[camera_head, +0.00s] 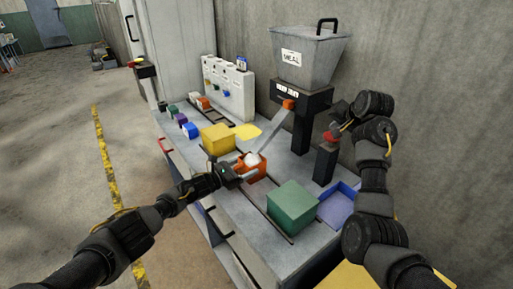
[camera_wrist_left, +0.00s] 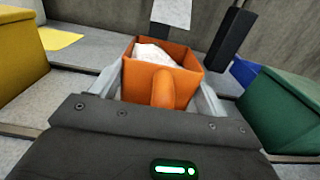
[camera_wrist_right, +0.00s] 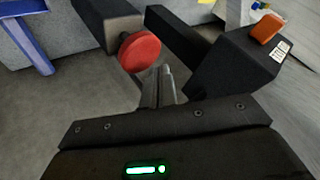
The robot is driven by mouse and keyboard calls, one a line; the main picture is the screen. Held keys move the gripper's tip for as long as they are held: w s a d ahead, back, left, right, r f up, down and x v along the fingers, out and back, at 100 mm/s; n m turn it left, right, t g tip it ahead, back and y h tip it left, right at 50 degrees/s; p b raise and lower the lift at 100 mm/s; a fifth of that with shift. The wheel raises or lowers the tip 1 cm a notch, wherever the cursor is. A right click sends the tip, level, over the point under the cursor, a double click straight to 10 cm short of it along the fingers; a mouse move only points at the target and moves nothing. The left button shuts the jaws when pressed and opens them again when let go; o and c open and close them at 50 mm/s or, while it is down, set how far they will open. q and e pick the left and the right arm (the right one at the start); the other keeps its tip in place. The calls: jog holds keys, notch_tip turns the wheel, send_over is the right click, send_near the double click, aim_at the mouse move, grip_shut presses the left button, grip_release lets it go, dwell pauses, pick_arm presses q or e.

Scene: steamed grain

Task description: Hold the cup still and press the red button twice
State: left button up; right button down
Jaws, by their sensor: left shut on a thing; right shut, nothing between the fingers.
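The orange cup (camera_head: 262,163) stands under the sloping chute (camera_head: 268,140) of the meal dispenser and has white contents. My left gripper (camera_head: 240,171) is shut on the cup; in the left wrist view the cup (camera_wrist_left: 185,84) sits upright between the two fingers. The red button (camera_wrist_right: 139,52) is on a dark post (camera_head: 325,160) right of the dispenser. In the head view it is small and partly hidden by my right arm. My right gripper (camera_wrist_right: 167,72) is shut and empty, its tips beside the button; I cannot tell whether they touch it.
A green box (camera_head: 291,207) and a blue tray (camera_head: 337,205) stand on the bench right of the cup. A yellow box (camera_head: 217,139) stands to its left. The grey meal hopper (camera_head: 311,58) rises behind, against the wall.

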dwell(0.4)
pick_arm(q)
jog(key=o, duration=1.1)
jog(key=v, duration=1.2)
